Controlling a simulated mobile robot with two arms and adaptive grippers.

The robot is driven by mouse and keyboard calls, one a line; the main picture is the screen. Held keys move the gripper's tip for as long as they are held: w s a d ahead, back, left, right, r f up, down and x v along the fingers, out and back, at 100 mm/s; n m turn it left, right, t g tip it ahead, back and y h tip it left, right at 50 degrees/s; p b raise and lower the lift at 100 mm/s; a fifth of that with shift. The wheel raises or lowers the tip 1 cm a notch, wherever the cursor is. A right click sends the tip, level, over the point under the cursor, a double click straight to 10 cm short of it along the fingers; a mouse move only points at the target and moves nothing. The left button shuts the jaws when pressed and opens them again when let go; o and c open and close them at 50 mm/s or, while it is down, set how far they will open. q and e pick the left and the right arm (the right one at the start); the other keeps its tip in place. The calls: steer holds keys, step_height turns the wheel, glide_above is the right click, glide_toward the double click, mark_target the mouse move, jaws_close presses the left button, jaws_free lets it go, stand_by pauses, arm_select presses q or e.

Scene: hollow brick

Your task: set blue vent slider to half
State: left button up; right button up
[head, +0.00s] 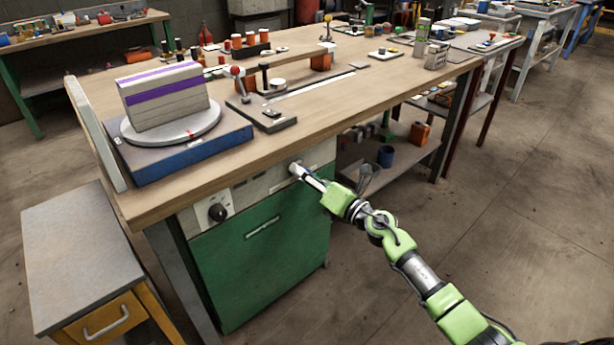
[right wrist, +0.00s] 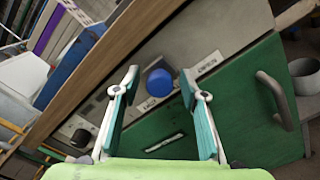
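A blue round knob (right wrist: 160,82), which looks like the handle of the vent slider, sits on the grey control panel (right wrist: 205,45) of the green cabinet under the workbench. Small labels lie beside the knob, too blurred to read surely. My right gripper (right wrist: 158,75) is open, with one finger on each side of the knob in the right wrist view; I cannot tell whether they touch it. In the head view my right gripper (head: 297,170) is at the panel and hides the knob. My left gripper is not in view.
A black dial (head: 217,212) is on the panel's left part. The green cabinet door (head: 255,265) has a handle. The workbench edge (head: 225,183) overhangs the panel. A small side table (head: 75,250) stands at left. The floor at right is clear.

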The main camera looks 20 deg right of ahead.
steer(key=v, duration=1.2)
